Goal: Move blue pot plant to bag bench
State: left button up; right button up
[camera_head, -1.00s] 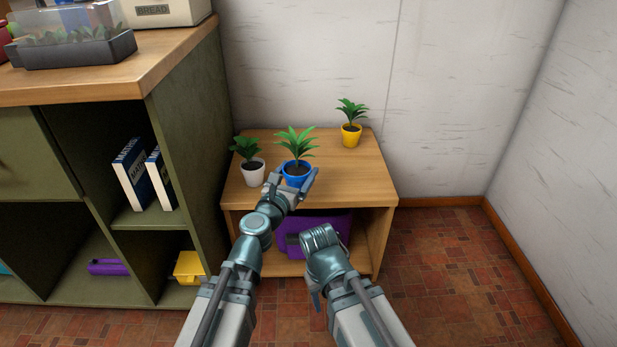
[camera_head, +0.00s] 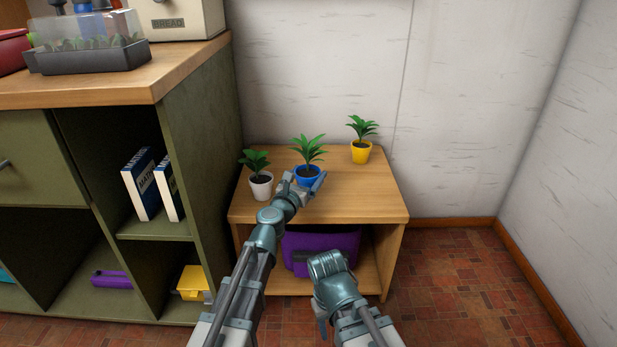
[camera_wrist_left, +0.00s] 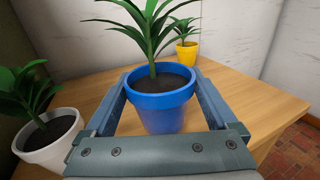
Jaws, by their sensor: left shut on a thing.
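The blue pot plant (camera_head: 308,172) stands upright on a small wooden bench (camera_head: 368,198) in the head view. My left gripper (camera_head: 308,183) is shut on the blue pot, with its fingers on either side of it. In the left wrist view the blue pot (camera_wrist_left: 160,108) sits between the two fingers, its leaves rising above. I cannot tell whether the pot's base touches the bench. My right gripper (camera_head: 325,290) hangs low in front of the bench; its fingertips point away and its opening is hard to see.
A white pot plant (camera_head: 261,184) stands close to the left of the blue one. A yellow pot plant (camera_head: 361,150) stands behind to the right. A purple bag (camera_head: 322,250) lies in the bench's lower opening. A green shelf unit (camera_head: 195,170) stands at the left. The bench top's right side is clear.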

aim_at(308, 165)
pick_arm(q)
jog(key=w, duration=0.6)
jog(key=shift+w+f, duration=0.15)
jog(key=shift+f, duration=0.15)
jog(key=shift+f+b, duration=1.75)
jog(key=shift+b, duration=0.2)
jog(key=shift+f, duration=0.25)
jog(key=o, duration=1.3)
jog(key=shift+r, duration=0.1)
jog(key=shift+r, duration=0.15)
jog(key=v, duration=1.2)
